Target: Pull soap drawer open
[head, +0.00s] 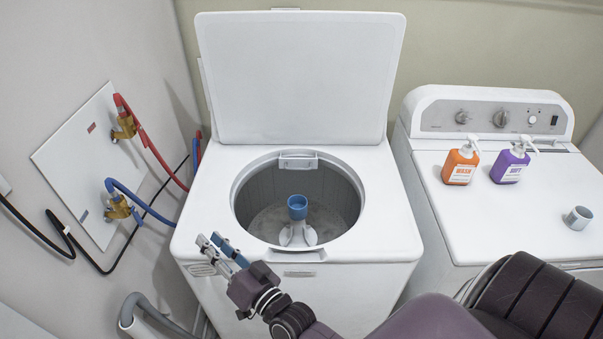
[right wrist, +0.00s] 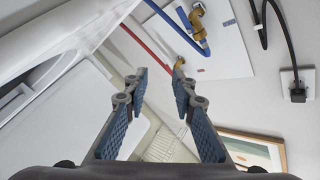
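The white top-loading washer (head: 385,235) stands in the middle of the head view with its lid (head: 297,75) raised. A small white drawer-like piece (head: 298,161) sits at the back rim of the tub opening and looks pushed in; I take it for the soap drawer, but its details are too small to be sure. My right gripper (head: 210,240) is over the washer's front left corner, left of and nearer than that piece, and not touching it. In the right wrist view its fingers (right wrist: 159,72) are apart with nothing between them. My left gripper is not in view.
A blue-capped agitator (head: 297,207) stands in the tub. Red (head: 150,143) and blue (head: 140,198) hoses run from the left wall. An orange bottle (head: 460,165), a purple bottle (head: 509,165) and a grey cup (head: 578,217) stand on the right machine (head: 470,225).

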